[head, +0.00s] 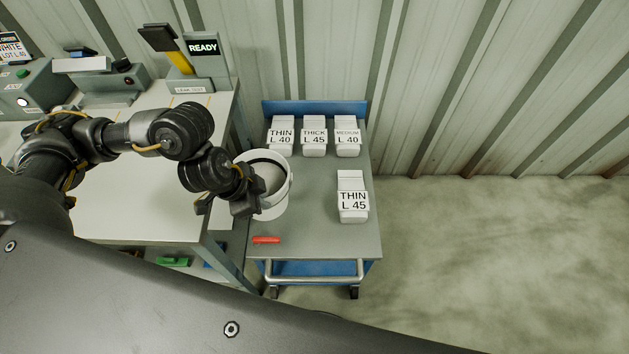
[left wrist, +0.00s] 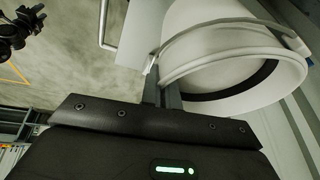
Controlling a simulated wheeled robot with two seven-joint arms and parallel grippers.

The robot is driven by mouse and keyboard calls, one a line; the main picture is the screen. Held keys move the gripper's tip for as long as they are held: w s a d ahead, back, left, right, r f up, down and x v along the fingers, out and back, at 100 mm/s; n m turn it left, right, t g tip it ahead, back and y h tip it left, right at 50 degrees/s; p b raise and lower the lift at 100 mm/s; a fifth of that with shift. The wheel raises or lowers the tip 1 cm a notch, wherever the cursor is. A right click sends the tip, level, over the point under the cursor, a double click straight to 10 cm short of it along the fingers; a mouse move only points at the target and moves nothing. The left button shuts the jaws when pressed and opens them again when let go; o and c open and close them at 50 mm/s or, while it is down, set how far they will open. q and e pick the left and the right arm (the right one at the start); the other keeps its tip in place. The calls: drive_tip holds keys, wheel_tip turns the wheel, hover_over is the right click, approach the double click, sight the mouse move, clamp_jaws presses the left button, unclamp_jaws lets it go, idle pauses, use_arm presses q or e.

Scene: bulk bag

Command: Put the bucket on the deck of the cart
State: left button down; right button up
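The white bucket (head: 273,205), with a pale bail, stands out over the left part of the grey cart deck (head: 317,225) in the head view. I cannot tell whether its base touches the deck. My left gripper (head: 250,198) is at the bucket's near-left side. In the left wrist view its fingers (left wrist: 161,92) are close together at the rim of the bucket (left wrist: 215,60), with the edge between them. The bail passes close to the fingertips.
White labelled packs (head: 314,138) line the deck's back, and another (head: 352,200) stands at its right. A red item (head: 266,240) lies at the deck's front left. The workbench (head: 140,205) adjoins on the left. The deck's middle and front right are clear.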

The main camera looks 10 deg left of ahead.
use_arm(q)
drive_tip(key=shift+s+a+f+m+g+h+b, duration=0.15)
drive_tip(key=shift+a+f+m+b, duration=0.1)
drive_tip(key=shift+a+m, duration=0.3)
drive_tip(key=shift+s+a+f+m+g+h+b, duration=0.1)
drive_tip(key=shift+s+a+m+g+h+b, duration=0.15)
drive_tip(key=shift+m, duration=0.4)
drive_tip(key=w+d+f, duration=0.1)
drive_tip(key=w, duration=0.1)
drive_tip(key=w+d+f+m, duration=0.1)
drive_tip(key=w, duration=0.2)
drive_tip(key=w+d+f+m, duration=0.1)
drive_tip(key=w+f, duration=0.1)
drive_tip(key=shift+w+d, duration=0.15)
drive_tip(key=shift+w, duration=0.25)
drive_tip(key=w+d+f+b, duration=0.2)
drive_tip(key=w+f, duration=0.2)
drive_tip(key=f, duration=0.5)
drive_tip(key=shift+d, duration=0.15)
